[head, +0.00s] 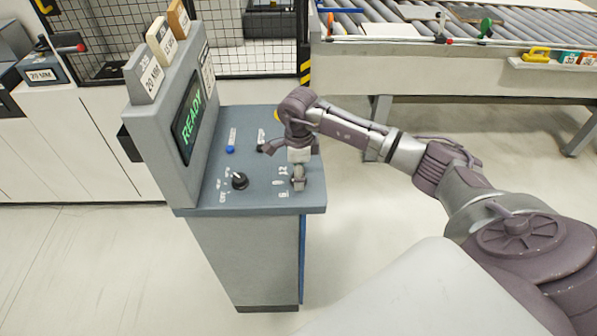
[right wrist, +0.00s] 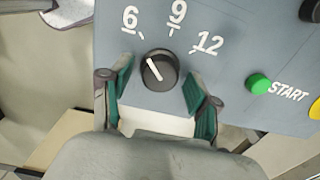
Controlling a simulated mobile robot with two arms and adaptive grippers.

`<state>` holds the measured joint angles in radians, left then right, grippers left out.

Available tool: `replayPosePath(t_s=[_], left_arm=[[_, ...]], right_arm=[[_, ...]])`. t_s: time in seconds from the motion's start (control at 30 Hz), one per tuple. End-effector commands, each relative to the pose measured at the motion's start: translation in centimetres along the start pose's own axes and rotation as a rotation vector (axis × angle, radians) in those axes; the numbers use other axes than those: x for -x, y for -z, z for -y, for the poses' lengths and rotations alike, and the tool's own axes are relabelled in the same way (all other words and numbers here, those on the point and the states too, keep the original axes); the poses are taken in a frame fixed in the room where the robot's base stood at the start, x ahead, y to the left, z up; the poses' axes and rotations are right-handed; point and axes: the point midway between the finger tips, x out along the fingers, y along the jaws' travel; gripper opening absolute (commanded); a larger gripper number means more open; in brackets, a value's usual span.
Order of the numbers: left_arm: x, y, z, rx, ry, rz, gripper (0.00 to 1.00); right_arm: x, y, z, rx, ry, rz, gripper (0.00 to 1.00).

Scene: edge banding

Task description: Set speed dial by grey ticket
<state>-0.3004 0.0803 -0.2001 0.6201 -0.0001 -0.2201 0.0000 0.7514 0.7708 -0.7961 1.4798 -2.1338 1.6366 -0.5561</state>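The speed dial (right wrist: 160,70) is a round black knob on the grey console panel, marked 6, 9 and 12. Its white pointer line tilts up-left, toward the 6 mark. My right gripper (right wrist: 157,90) is open, with one green-padded finger on each side of the knob and gaps visible. In the head view my right gripper (head: 298,182) hangs over the panel's near right corner and hides much of the dial. The grey ticket (head: 145,75) stands leftmost on top of the console; its print seems to read 20 MM. My left gripper is out of view.
A cream ticket (head: 162,42) and a tan ticket (head: 179,18) stand beside the grey one. The screen (head: 188,118) shows READY. Another black knob (head: 239,180) and a blue button (head: 230,149) are on the panel. A green START button (right wrist: 260,84) lies right of the dial.

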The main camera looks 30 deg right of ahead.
Motion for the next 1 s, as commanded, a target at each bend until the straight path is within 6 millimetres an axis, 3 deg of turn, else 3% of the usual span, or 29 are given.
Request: replayPosePath(t_s=[0.07,0.3,0.67,1.0], left_arm=[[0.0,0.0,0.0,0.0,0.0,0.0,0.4],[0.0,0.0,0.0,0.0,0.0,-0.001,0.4],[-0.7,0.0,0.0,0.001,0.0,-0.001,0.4],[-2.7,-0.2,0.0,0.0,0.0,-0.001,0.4]], right_arm=[[0.0,0.0,0.0,0.0,0.0,0.0,0.44],[0.1,0.0,0.0,0.0,0.0,0.0,0.04],[-0.1,0.0,0.0,-0.063,0.001,0.0,0.04],[-0.2,0.0,0.1,-0.31,0.002,0.001,0.04]])
